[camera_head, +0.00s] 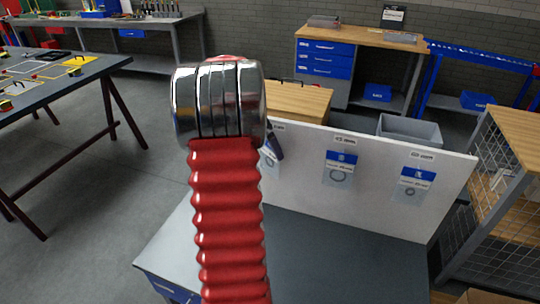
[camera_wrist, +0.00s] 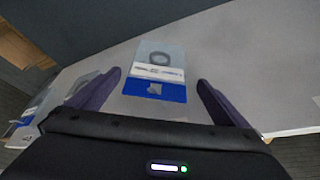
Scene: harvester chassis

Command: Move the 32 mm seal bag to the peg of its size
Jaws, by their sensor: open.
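Clear seal bags with blue-and-white headers hang on the upright white board. In the head view, one bag (camera_head: 340,170) is at the middle and another (camera_head: 415,183) at the right; a third is mostly hidden behind my arm. Their sizes are too small to read, so I cannot tell which is the 32 mm bag. In the wrist view, my gripper (camera_wrist: 158,78) is open, its dark fingers on either side of a bag (camera_wrist: 158,70) holding a grey ring. The bag appears upside down there, and the fingers look apart from it.
Small labels sit above the bags on the white board (camera_head: 300,200). A grey worktop (camera_head: 335,255) lies in front, clear where visible. A grey bin (camera_head: 410,130) and a wooden box (camera_head: 298,100) stand behind the board. A mesh-sided rack (camera_head: 500,190) is at the right.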

